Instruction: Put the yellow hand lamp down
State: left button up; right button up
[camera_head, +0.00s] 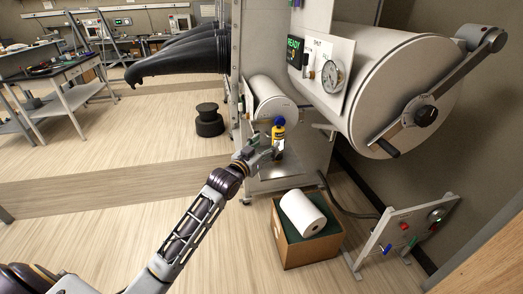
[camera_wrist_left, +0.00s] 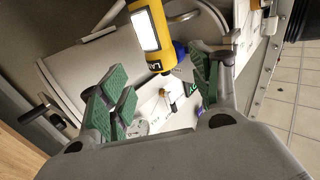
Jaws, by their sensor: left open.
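The yellow hand lamp (camera_head: 278,141) has a blue top and looks upright in front of the grey cabinet under the large cylinder. My left gripper (camera_head: 266,153) is right beside the lamp in the head view. In the wrist view its green-padded fingers (camera_wrist_left: 160,88) are spread wide with nothing between them. I cannot tell whether a finger touches the lamp. My right gripper is not in view.
A cardboard box (camera_head: 306,250) with a white roll (camera_head: 303,213) stands on the floor below. A large cylinder (camera_head: 393,90) with a lever door is above right. A grey stand (camera_head: 405,233) with coloured knobs is at lower right. Black gloves (camera_head: 180,62) stick out at upper left.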

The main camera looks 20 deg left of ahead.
pick_arm(q)
jog(key=shift+s+a, duration=0.2)
jog(key=shift+s, duration=0.95)
